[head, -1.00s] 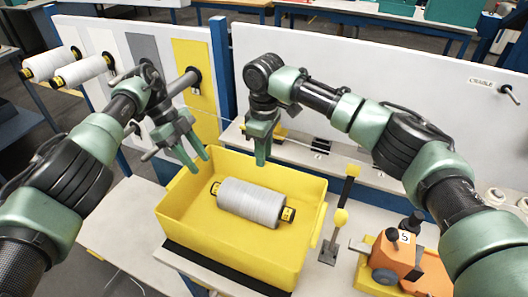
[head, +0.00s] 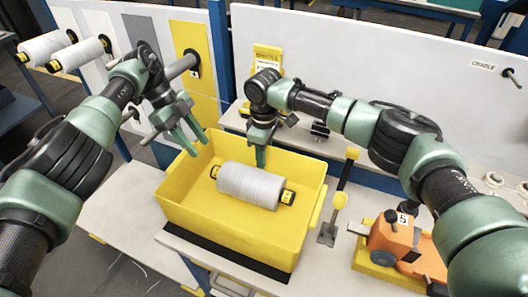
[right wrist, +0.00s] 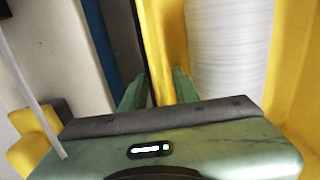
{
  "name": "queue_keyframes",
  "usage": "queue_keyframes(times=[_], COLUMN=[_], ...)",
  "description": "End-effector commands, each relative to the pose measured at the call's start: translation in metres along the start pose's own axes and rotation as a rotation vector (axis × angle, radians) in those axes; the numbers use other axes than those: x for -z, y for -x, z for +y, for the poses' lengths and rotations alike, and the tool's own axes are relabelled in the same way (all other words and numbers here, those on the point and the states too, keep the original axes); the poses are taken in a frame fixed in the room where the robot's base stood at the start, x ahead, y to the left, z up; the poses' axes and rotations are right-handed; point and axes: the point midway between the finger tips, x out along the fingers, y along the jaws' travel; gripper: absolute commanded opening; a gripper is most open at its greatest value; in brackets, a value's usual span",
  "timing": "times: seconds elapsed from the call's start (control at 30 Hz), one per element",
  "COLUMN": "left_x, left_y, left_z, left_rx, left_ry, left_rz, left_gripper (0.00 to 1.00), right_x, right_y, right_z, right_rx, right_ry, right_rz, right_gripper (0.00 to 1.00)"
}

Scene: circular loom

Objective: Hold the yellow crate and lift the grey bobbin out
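The yellow crate (head: 228,228) stands on the front workbench in the head view. The grey bobbin (head: 250,186), with black and yellow ends, lies on its side inside it. My right gripper (head: 261,155) points down at the crate's far wall. In the right wrist view its fingers (right wrist: 158,88) are apart, with the yellow wall (right wrist: 165,40) between them and the bobbin (right wrist: 229,45) to the right. I cannot see clear contact with the wall. My left gripper (head: 194,140) is open and empty, above the crate's far left corner.
An orange machine (head: 392,240) and a yellow-knobbed lever (head: 338,202) stand right of the crate. A white panel (head: 400,75) rises behind. White bobbins (head: 80,54) sit on pegs at far left.

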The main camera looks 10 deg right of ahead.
Motion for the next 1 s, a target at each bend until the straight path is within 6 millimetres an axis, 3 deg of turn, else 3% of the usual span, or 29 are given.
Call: queue_keyframes(times=[0.07, 0.17, 0.2, 1.0], left_x=[0.0000, 0.0000, 0.0000, 0.0001], left_y=[0.0000, 0.0000, 0.0000, 0.0000], left_z=[0.0000, 0.0000, 0.0000, 0.0000], left_rx=[0.000, 0.000, 0.000, 0.000], left_ry=[0.000, 0.000, 0.000, 0.000], left_rz=[0.000, 0.000, 0.000, 0.000], left_gripper=[0.36, 0.36, 0.36, 0.36], right_x=[0.0000, 0.0000, -0.0001, -0.0001], right_y=[0.0000, 0.0001, 0.0001, 0.0009], right_z=[-0.0001, -0.0001, -0.0001, 0.0005], right_rx=[0.000, 0.000, 0.000, 0.000], right_ry=[0.000, 0.000, 0.000, -0.001], right_rz=[0.000, 0.000, 0.000, 0.000], right_gripper=[0.30, 0.02, 0.00, 0.00])
